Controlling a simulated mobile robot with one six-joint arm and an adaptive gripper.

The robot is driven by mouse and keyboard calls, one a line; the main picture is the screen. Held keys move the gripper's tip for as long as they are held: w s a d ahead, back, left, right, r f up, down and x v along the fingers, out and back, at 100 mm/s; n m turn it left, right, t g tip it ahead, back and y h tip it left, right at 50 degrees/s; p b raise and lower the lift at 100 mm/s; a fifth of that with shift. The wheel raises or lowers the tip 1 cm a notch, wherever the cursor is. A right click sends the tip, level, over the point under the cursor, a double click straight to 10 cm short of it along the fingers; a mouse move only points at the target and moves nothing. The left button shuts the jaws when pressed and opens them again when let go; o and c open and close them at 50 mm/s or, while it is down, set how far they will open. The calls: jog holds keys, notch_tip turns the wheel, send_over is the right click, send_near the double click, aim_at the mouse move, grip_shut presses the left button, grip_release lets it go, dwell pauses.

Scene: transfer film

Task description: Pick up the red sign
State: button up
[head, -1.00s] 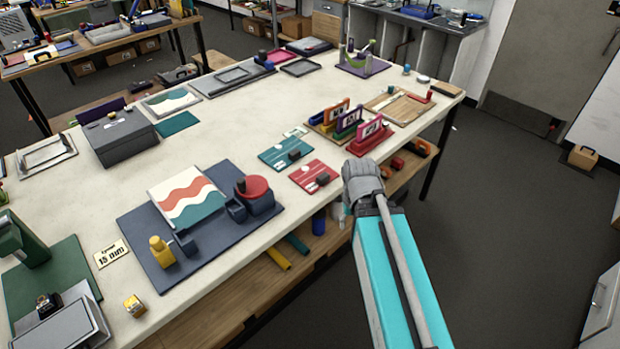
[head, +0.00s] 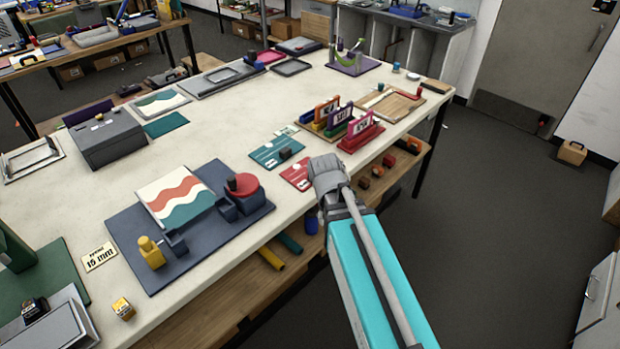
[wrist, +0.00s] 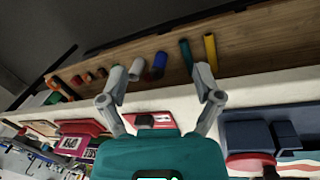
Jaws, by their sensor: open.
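The red sign (head: 361,132) stands upright on a red base near the table's front edge, at the right end of a row of coloured signs.
Orange (head: 326,110) and purple (head: 337,121) signs stand close beside the red one. A teal card (head: 272,153) lies to the left. A dark blue board (head: 125,225) carries a printed sheet. A lower shelf (wrist: 262,45) holds rolls.

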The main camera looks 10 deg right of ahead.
jog(key=w+f+n+t+h+b, duration=0.1)
jog(key=w+f+n+h+b, duration=0.25)
jog(key=w+n, duration=0.25)
jog(key=n+t+h+b, duration=0.6)
jog(key=n+b, duration=0.3)
jog(key=n, duration=0.6)
send_near(307, 184)
jog(key=shift+y, duration=0.25)
jog(key=r, duration=0.1)
jog(key=d+r, duration=0.1)
jog(key=r, duration=0.2)
jog(key=shift+d, duration=0.4)
jog(key=shift+w+a+r+n, duration=0.15)
jog(key=shift+w+a+n, duration=0.1)
jog(key=shift+a+n, duration=0.05)
jog(key=shift+d+b, duration=0.1)
jog(key=shift+b, duration=0.2)
jog(key=shift+b+x, duration=1.6)
jog(key=shift+x, duration=2.65)
jog(key=shift+w, duration=0.1)
